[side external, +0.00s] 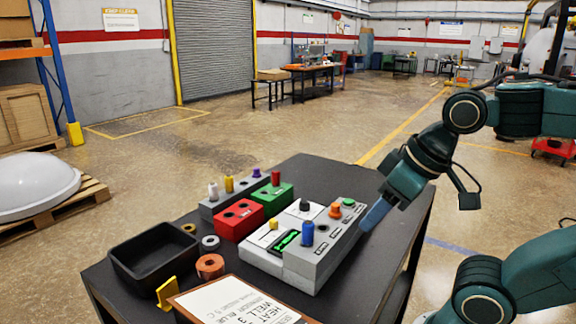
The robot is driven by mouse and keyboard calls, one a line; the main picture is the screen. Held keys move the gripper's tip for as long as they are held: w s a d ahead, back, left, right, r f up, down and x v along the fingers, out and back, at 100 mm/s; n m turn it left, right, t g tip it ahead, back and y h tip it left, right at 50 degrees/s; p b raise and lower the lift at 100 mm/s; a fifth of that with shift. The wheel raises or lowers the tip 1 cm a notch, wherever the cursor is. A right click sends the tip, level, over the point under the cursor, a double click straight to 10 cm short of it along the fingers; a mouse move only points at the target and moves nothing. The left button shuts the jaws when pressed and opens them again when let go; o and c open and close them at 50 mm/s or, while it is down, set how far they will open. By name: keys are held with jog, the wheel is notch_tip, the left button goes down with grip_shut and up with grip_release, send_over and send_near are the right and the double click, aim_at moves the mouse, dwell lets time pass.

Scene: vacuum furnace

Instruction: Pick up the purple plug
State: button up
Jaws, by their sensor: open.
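The purple plug (256,173) is a small upright peg at the far right end of a low grey rack (213,206), at the back of the black table. A yellow plug (229,184) and a white plug (213,191) stand in the same rack to its left. My gripper (374,215) is at the right side of the table, beside the grey control box, well to the right of the purple plug and nearer the camera. It is open and apart from the plug. Its fingers show mostly edge-on as one blue-grey shape.
A green block (271,205) with a red plug (275,178) stands just in front of the purple plug, beside a red block (240,220). A grey control box (325,255) with knobs lies between them and my gripper. A black tray (128,264), rings and a sign (240,304) occupy the front left.

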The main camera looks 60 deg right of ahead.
jog(key=w+d+r+m, duration=0.1)
jog(key=w+d+r, duration=0.1)
jog(key=w+r, duration=0.35)
jog(key=w+d+r+g+h, duration=0.1)
jog(key=w+d+r, duration=0.1)
jog(key=w, duration=0.7)
jog(key=w+d+r+m, duration=0.1)
jog(key=w+d+r, duration=0.2)
jog(key=w, duration=0.4)
jog(key=w+d+f+m+g, duration=0.1)
jog(key=w+d+f, duration=0.3)
jog(key=w, duration=0.6)
jog(key=w+d+f+m, duration=0.1)
jog(key=w+d+f, duration=0.2)
jog(key=w+d, duration=0.5)
jog(key=shift+w+d+f+g, duration=0.35)
jog(key=shift+w+f+g, duration=0.05)
jog(key=shift+w, duration=0.6)
send_over(257, 175)
jog(key=shift+s+d+f, duration=0.1)
jog(key=shift+s+f, duration=0.1)
jog(key=shift+f, duration=1.9)
jog(key=shift+s+f, duration=0.15)
jog(key=shift+f, duration=1.9)
jog(key=shift+f, duration=0.1)
